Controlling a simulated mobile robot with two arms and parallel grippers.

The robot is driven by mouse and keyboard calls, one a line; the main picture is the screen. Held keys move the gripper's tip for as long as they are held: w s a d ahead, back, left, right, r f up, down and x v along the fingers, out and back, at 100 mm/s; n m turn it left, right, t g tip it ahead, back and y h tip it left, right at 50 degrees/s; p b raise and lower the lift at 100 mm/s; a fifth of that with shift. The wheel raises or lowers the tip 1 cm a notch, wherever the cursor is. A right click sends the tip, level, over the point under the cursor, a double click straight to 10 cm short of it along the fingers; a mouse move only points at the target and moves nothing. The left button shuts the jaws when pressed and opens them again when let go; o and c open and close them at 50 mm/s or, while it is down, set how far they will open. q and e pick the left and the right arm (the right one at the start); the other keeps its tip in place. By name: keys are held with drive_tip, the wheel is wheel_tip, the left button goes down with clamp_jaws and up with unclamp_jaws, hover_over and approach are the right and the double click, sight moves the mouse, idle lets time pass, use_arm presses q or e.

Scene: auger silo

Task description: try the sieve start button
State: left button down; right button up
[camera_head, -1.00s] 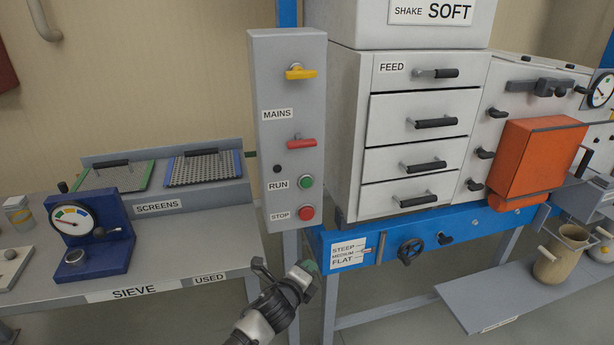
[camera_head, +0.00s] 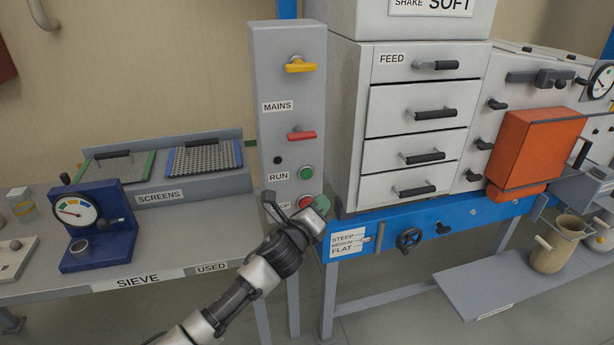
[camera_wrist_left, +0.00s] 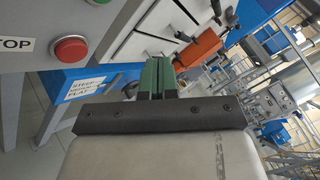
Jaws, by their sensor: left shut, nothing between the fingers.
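The grey control box (camera_head: 287,110) stands upright at the middle of the head view. Its green RUN button (camera_head: 306,173) sits above the red STOP button (camera_head: 306,202). A yellow handle (camera_head: 300,65) and a red handle (camera_head: 301,135) are higher up, beside the MAINS label. My left gripper (camera_head: 318,207) is shut and empty, in front of the box's lower right edge, partly covering the STOP label. In the left wrist view the red STOP button (camera_wrist_left: 70,49) is left of the green fingers (camera_wrist_left: 151,75), apart from them. My right gripper is not visible.
The white sieve cabinet (camera_head: 415,130) with several drawers stands to the right on a blue frame (camera_head: 400,228). An orange container (camera_head: 535,150) hangs on it. The left bench (camera_head: 190,275) holds screens (camera_head: 205,158) and a blue gauge stand (camera_head: 95,230).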

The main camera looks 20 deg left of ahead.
sight(306, 174)
use_arm(q)
drive_tip(key=shift+w+a+b, duration=0.3)
drive_tip(key=shift+w+a, duration=0.45)
drive_tip(key=shift+w, duration=0.3)
drive_tip(key=shift+w+a+b, duration=0.25)
drive_tip(key=shift+w+a, duration=0.45)
drive_tip(key=shift+w, duration=0.4)
drive_tip(key=shift+w+a+b, duration=0.3)
drive_tip(key=shift+w+a, duration=0.45)
drive_tip(key=shift+w, duration=0.3)
drive_tip(key=shift+w+a, duration=0.1)
drive_tip(key=shift+w, duration=0.05)
drive_tip(key=shift+w+a, duration=0.1)
drive_tip(key=shift+w, duration=0.1)
drive_tip(key=shift+w+a, duration=0.3)
drive_tip(key=shift+w, duration=0.05)
idle(0.8)
drive_tip(key=shift+s+d, duration=0.5)
drive_tip(key=shift+s, duration=0.25)
